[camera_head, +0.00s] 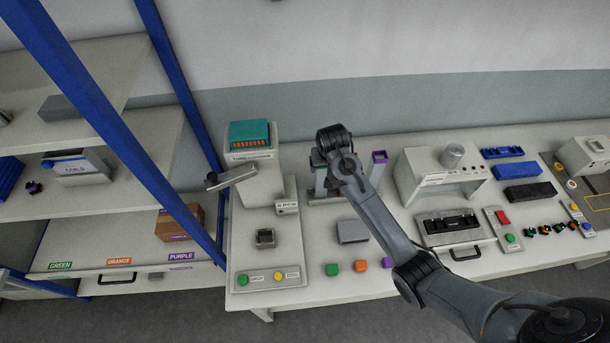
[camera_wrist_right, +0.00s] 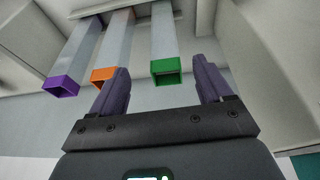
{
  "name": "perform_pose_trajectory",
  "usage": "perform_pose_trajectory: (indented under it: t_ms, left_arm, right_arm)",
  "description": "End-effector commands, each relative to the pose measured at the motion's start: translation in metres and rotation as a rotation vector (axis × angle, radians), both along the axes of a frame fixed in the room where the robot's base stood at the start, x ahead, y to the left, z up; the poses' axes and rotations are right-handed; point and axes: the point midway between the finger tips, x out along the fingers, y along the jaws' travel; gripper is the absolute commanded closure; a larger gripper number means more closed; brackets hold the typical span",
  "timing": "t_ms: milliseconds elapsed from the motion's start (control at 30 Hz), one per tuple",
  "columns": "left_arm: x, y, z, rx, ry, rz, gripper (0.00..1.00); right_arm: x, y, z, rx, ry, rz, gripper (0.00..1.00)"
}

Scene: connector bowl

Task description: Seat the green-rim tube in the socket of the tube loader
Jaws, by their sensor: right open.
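The green-rim tube (camera_wrist_right: 166,70) is a clear square tube with a green end, seen in the right wrist view. My right gripper (camera_wrist_right: 161,68) is open, with one finger on each side of the green rim in the picture; I see no grip on it. In the head view my right gripper (camera_head: 328,160) is over the tube stand (camera_head: 320,185), and the arm hides part of it. The tube loader (camera_head: 252,185) stands to the left, with a teal top and a grey lever. A dark square socket (camera_head: 265,238) is on its base. My left gripper is out of view.
An orange-rim tube (camera_wrist_right: 104,76) and a purple-rim tube (camera_wrist_right: 61,86) are left of the green one in the wrist view. A grey block (camera_head: 352,232) and coloured buttons (camera_head: 360,265) are in front of the stand. A white machine (camera_head: 440,170) stands to the right.

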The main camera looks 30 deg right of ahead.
Motion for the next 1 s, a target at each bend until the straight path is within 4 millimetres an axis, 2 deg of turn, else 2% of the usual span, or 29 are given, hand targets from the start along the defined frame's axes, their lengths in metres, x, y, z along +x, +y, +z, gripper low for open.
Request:
perform_pose_trajectory:
  t_ms: [133,267,600,867,1000]
  left_arm:
    - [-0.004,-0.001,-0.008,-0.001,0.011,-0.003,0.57]
    - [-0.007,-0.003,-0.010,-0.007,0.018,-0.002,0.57]
    - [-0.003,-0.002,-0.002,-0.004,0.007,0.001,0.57]
    - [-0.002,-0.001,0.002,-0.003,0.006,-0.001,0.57]
    - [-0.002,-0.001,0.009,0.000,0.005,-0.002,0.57]
  right_arm:
    - [0.021,-0.003,0.027,-0.003,-0.059,-0.002,0.21]
    - [0.032,-0.004,0.034,-0.002,-0.083,-0.003,0.21]
    - [0.048,-0.011,-0.002,-0.002,-0.087,-0.001,0.21]
    - [0.051,-0.013,-0.016,-0.002,-0.085,-0.003,0.21]
    - [0.053,-0.014,-0.033,-0.001,-0.085,-0.004,0.21]
